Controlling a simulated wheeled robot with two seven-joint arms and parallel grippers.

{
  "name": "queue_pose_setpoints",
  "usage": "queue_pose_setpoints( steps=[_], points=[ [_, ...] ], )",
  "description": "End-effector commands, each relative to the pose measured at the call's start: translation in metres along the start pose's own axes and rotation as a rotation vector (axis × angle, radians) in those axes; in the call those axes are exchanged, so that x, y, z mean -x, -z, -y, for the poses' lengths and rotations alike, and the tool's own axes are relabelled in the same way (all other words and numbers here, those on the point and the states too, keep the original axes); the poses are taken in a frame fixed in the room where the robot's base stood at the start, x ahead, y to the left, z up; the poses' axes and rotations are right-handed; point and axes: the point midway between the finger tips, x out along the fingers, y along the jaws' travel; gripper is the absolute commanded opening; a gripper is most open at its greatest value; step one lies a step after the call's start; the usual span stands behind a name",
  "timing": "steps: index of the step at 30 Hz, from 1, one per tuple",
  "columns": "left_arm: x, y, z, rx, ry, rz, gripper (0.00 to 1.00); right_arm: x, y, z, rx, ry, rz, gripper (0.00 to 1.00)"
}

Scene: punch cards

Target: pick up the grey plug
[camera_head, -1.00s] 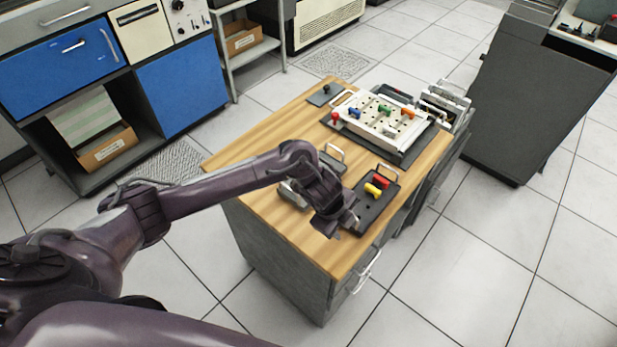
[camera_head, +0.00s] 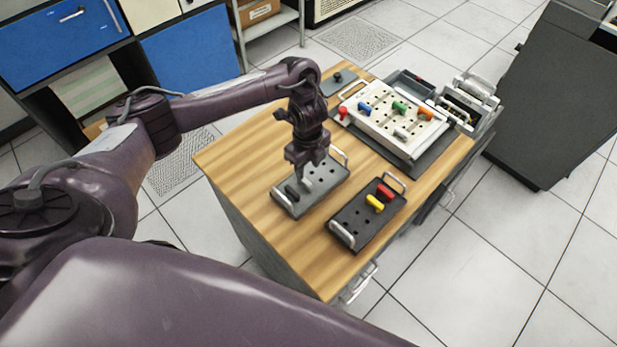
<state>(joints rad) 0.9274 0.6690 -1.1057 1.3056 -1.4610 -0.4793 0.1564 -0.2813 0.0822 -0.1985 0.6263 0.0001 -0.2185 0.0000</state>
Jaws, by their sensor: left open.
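A grey plug (camera_head: 401,133) shows on the front part of the white punched board (camera_head: 378,128), near the green plug (camera_head: 399,107). My left gripper (camera_head: 303,178) is open and points down over the grey tray (camera_head: 330,187), to the left of the white board and apart from it. A dark plug (camera_head: 292,190) is in that tray just beside the fingertips. A pale grey shape at the fingertips is too small to tell as finger or plug. My right gripper is not in view.
Blue (camera_head: 364,107), orange (camera_head: 426,113) and red (camera_head: 343,112) plugs are at the white board. A black tray (camera_head: 350,222) holds a red and a yellow plug. Metal handles rise from the tray ends. The wooden top (camera_head: 235,160) is clear at left.

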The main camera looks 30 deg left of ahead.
Motion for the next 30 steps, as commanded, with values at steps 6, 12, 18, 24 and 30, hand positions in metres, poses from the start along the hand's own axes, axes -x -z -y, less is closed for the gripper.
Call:
queue_pose_setpoints(
  steps=[6,12,18,24,30],
  points=[
    [-0.030,-0.003,-0.004,0.003,-0.003,-0.004,0.41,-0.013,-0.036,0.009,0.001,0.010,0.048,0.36],
    [-0.052,-0.006,-0.004,0.001,-0.002,-0.001,0.41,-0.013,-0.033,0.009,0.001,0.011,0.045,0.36],
    [-0.061,-0.006,-0.004,-0.001,0.000,0.000,0.41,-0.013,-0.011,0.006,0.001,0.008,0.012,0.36],
    [-0.061,-0.006,-0.004,0.000,0.001,0.000,0.32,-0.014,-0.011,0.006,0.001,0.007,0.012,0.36],
    [-0.060,-0.006,-0.004,0.000,0.001,0.000,0.06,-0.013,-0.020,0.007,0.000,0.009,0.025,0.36]
  ],
)
